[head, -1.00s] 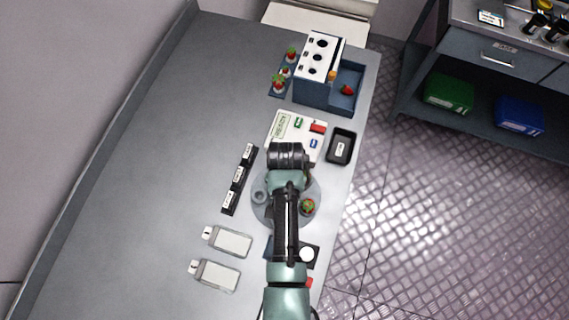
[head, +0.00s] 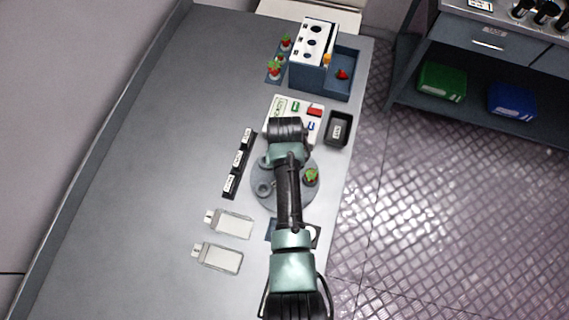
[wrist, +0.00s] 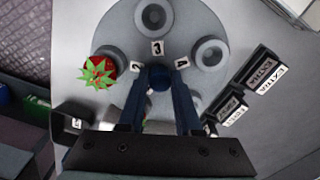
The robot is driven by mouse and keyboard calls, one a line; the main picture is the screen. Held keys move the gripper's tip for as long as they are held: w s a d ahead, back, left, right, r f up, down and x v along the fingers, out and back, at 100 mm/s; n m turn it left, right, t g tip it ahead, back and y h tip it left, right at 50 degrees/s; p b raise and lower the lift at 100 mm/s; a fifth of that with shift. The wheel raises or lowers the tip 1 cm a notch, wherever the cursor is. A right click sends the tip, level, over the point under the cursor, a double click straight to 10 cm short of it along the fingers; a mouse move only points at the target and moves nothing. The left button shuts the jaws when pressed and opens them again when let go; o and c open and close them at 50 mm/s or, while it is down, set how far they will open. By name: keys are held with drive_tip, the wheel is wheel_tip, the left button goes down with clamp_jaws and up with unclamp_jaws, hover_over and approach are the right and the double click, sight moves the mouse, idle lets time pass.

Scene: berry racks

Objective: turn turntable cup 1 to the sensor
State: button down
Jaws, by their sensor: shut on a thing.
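The round grey turntable (head: 290,207) lies flat on the bench under my arm. In the wrist view my gripper (wrist: 159,84) is shut on its dark blue centre knob (wrist: 159,72). Number tags 2, 3 and 4 stand around the knob. Empty ring-shaped cups show behind tag 3 (wrist: 153,15) and beside tag 4 (wrist: 210,53). A red strawberry with green leaves (wrist: 98,72) sits near tag 2; it also shows at the turntable's right in the head view (head: 311,177). Tag 1 is hidden, and I cannot tell which cup is cup 1. I cannot pick out the sensor.
A black label rack (head: 239,164) stands left of the turntable, close to its rim. A black tray (head: 338,128), a white board and a blue box with holes (head: 310,75) stand beyond. Two pale tagged slabs (head: 230,223) lie nearer. The bench's left side is clear.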

drive_tip(key=shift+w+n, duration=0.1)
drive_tip(key=shift+n, duration=0.5)
idle(0.3)
drive_tip(key=c, duration=0.6)
unclamp_jaws()
wheel_tip(320, 180, up, 13)
drive_tip(key=b, duration=0.1)
idle(0.3)
